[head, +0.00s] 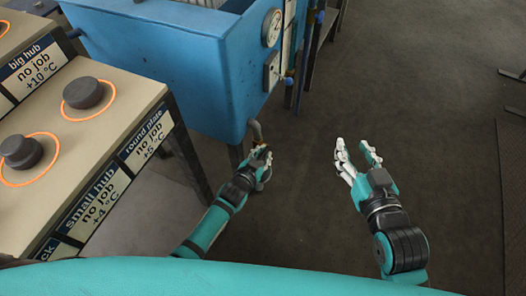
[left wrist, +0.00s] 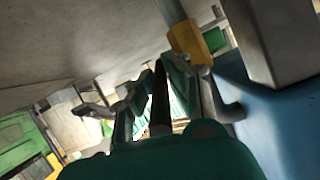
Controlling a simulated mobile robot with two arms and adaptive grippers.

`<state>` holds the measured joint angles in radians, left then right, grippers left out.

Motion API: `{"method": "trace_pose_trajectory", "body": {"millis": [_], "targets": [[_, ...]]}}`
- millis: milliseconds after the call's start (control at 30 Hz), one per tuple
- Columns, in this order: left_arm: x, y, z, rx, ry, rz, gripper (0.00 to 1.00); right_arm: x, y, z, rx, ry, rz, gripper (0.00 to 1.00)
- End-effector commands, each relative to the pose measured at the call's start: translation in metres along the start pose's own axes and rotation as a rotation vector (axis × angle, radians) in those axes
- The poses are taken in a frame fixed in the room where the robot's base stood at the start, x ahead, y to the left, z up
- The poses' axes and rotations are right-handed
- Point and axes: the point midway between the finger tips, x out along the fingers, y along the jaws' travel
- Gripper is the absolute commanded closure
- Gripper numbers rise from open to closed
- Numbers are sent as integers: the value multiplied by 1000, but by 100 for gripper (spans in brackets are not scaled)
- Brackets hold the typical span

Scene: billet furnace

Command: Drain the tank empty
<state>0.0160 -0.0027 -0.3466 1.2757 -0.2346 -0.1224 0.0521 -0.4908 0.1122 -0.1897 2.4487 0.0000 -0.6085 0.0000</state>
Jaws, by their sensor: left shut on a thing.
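The blue tank (head: 205,75) stands at the top centre of the head view, and its blue side shows at the right of the left wrist view (left wrist: 262,120). A brass-coloured outlet pipe (head: 257,131) comes off its lower right corner. My left gripper (head: 262,160) is at this outlet, shut on the drain valve handle. In the left wrist view a dark bar, likely the handle (left wrist: 160,95), lies between the fingers, below a yellow fitting (left wrist: 187,42) on a pipe. The fingers mostly hide the handle. My right gripper (head: 358,160) is open and empty over the floor.
A bench (head: 110,75) with black knobs in orange rings and job labels stands at the left. A round gauge (head: 271,28) and a dial plate (head: 272,71) are on the tank's right side.

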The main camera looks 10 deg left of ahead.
Motion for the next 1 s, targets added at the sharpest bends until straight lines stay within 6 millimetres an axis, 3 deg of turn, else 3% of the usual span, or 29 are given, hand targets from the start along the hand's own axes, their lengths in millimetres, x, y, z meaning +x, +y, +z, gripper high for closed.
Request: {"method": "trace_pose_trajectory", "body": {"millis": [267,533,600,1000], "targets": [[-1,-4,-7,2,-66,10,100,-42,13,81,2,-501,30,60],[0,-5,-10,1,-129,22,100,-120,21,139,15,-959,57,60],[0,-5,-11,2,-145,25,100,-136,22,144,19,-1038,60,60],[1,-5,-12,1,-204,37,100,-138,22,129,18,-1031,60,60]]}}
